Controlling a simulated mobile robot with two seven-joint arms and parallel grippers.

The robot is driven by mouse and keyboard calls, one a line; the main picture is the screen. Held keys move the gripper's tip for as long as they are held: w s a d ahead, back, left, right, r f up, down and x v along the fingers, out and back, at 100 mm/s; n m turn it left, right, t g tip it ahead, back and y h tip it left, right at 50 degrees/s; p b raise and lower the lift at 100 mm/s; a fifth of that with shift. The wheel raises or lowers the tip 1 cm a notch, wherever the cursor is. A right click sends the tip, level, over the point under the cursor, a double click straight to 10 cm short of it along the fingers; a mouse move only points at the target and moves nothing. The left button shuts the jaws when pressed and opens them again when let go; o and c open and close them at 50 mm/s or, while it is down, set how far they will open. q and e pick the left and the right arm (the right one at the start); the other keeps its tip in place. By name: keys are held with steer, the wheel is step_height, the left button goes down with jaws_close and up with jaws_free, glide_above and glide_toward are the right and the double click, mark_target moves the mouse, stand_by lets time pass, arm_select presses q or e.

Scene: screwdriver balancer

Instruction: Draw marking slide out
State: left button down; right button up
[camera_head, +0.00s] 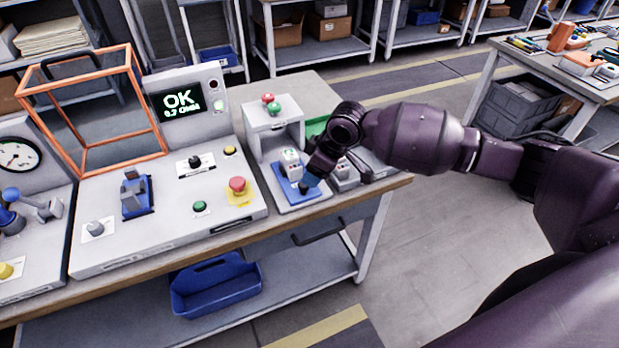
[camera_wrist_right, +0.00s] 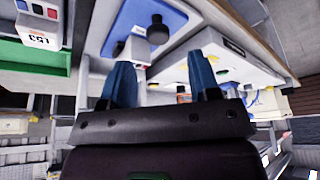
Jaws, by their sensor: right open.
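The marking slide (camera_head: 286,189) is a blue plate with a black knob, low on the small grey marking station (camera_head: 271,133) at the right of the bench. A pale block (camera_head: 291,164) stands on it. In the right wrist view the blue slide (camera_wrist_right: 122,20) shows at the top, with its black knob (camera_wrist_right: 158,30) beyond my fingertips and roughly between them. My right gripper (camera_head: 312,180) hangs over the slide's right side, close to the knob, and partly covers it. Its two blue fingers (camera_wrist_right: 162,75) are apart and empty. My left gripper is not in view.
A test panel (camera_head: 150,228) with an OK screen (camera_head: 178,101) and an orange frame guard (camera_head: 101,155) stands left of the station. A green bin (camera_head: 316,126) and another grey fixture lie behind and right of my gripper. The bench's front edge is close.

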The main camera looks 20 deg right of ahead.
steer(key=v, duration=0.4)
steer(key=shift+s+r, duration=0.1)
steer(key=shift+r, duration=0.15)
